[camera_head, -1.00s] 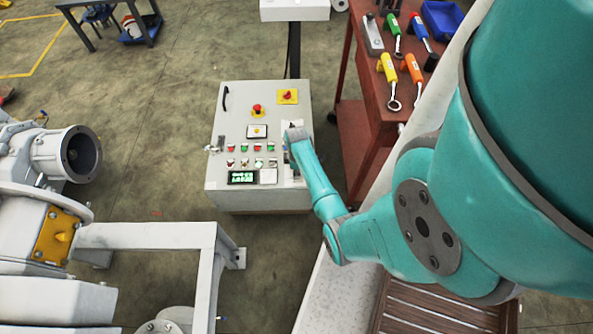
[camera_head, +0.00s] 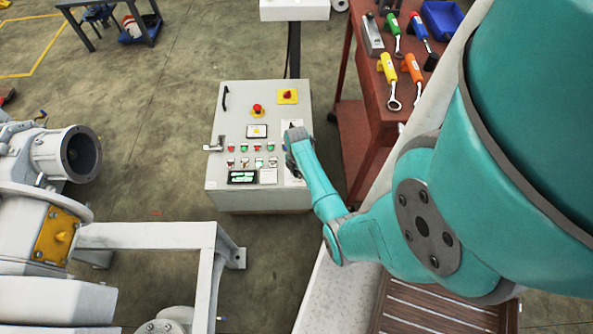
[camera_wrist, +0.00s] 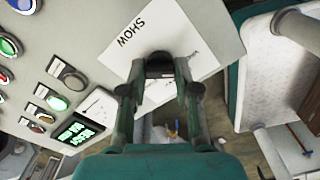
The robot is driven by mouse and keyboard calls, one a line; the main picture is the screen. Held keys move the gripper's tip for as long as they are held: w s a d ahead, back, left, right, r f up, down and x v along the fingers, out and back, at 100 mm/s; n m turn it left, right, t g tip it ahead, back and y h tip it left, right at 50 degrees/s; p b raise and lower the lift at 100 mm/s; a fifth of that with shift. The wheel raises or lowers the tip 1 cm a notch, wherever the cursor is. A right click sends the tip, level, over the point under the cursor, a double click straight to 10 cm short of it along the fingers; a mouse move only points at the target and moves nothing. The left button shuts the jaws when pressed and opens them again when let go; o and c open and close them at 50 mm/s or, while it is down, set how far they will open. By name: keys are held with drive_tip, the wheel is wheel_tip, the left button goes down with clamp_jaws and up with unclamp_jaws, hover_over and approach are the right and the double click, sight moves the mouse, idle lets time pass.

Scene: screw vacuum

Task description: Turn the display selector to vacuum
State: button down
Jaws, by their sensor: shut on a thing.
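The grey control panel (camera_head: 230,110) stands in the middle of the head view. The display selector is a dark knob (camera_wrist: 159,62) on the panel face, beside a white sheet marked "SHOW" (camera_wrist: 133,32). My gripper (camera_wrist: 160,76) is shut on this knob, with one finger on each side. The fingers cover part of it, and I cannot read which setting it points at. A dark display (camera_wrist: 78,130) with green characters is lit on the panel; its characters are too small to read. In the head view my wrist hides the knob.
Several push buttons and lamps sit left of the knob. A red emergency stop (camera_head: 257,109) and a red knob on a yellow plate (camera_head: 287,96) are higher up. A red tool cart (camera_head: 365,125) stands close on the right. Grey machinery (camera_head: 40,200) is at left.

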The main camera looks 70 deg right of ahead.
drive_tip(key=shift+n, duration=0.9)
drive_tip(key=c, duration=0.8)
unclamp_jaws()
drive_tip(key=shift+c, duration=0.2)
wheel_tip(320, 180, up, 12)
